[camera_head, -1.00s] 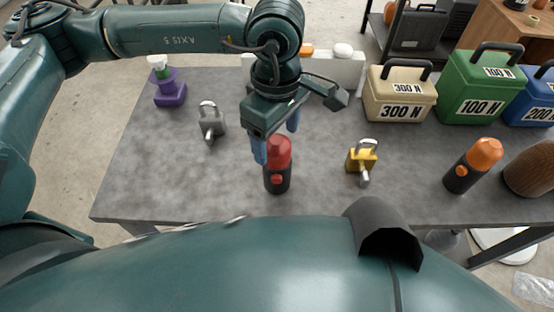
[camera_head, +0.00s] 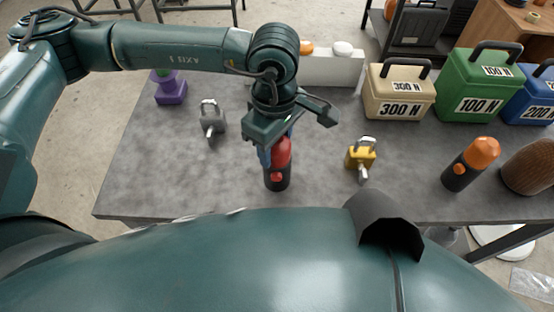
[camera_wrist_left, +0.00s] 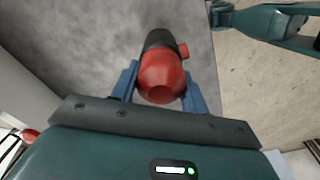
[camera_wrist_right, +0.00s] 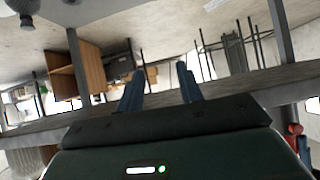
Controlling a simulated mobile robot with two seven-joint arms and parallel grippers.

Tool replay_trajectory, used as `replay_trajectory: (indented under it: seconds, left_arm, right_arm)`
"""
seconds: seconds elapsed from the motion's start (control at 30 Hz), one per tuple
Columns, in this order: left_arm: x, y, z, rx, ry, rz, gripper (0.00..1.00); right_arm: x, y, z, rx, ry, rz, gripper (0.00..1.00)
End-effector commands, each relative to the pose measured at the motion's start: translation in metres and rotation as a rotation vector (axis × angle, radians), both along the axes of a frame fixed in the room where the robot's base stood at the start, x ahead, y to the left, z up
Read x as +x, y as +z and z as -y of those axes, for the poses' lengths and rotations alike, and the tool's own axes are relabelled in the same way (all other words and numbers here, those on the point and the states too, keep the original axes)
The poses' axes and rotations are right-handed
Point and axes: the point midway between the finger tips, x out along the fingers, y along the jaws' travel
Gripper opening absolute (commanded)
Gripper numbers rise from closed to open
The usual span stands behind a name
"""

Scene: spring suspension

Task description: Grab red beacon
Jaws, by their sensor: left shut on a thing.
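The red beacon (camera_head: 279,165) stands upright on the grey table, with a red top, a black body and a small red knob on its side. My left gripper (camera_head: 272,152) reaches down from above and is shut on the beacon's red top. In the left wrist view the beacon (camera_wrist_left: 162,75) sits between the two blue fingers, one on each side. My right gripper (camera_wrist_right: 160,88) shows only in its own wrist view, its two blue fingers apart with nothing between them.
Boxes marked 300 N (camera_head: 400,92), 100 N (camera_head: 483,86) and 200 N (camera_head: 535,100) line the back right.

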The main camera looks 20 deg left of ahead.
Motion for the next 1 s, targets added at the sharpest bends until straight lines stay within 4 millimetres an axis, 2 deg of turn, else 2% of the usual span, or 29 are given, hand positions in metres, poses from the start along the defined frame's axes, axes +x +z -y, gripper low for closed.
replay_trajectory:
  seconds: [0.07,0.3,0.57,0.67,1.0]
  left_arm:
    - [0.0,0.0,0.0,0.0,0.0,0.0,0.25]
    - [0.0,0.0,0.0,0.0,0.0,0.0,0.05]
    - [0.0,0.003,0.0,-0.001,0.0,0.002,0.05]
    - [0.001,0.012,0.001,-0.003,0.0,0.004,0.05]
    - [0.001,0.077,0.001,-0.002,0.0,0.005,0.05]
  right_arm:
    - [-0.002,-0.001,0.0,0.001,0.0,-0.003,0.36]
    - [-0.005,-0.002,-0.001,0.001,0.0,-0.011,0.36]
    - [-0.004,-0.002,-0.001,0.001,0.0,-0.009,0.36]
    - [-0.004,-0.004,-0.001,0.002,0.0,-0.007,0.36]
    - [0.002,-0.005,-0.005,0.009,0.013,0.02,0.36]
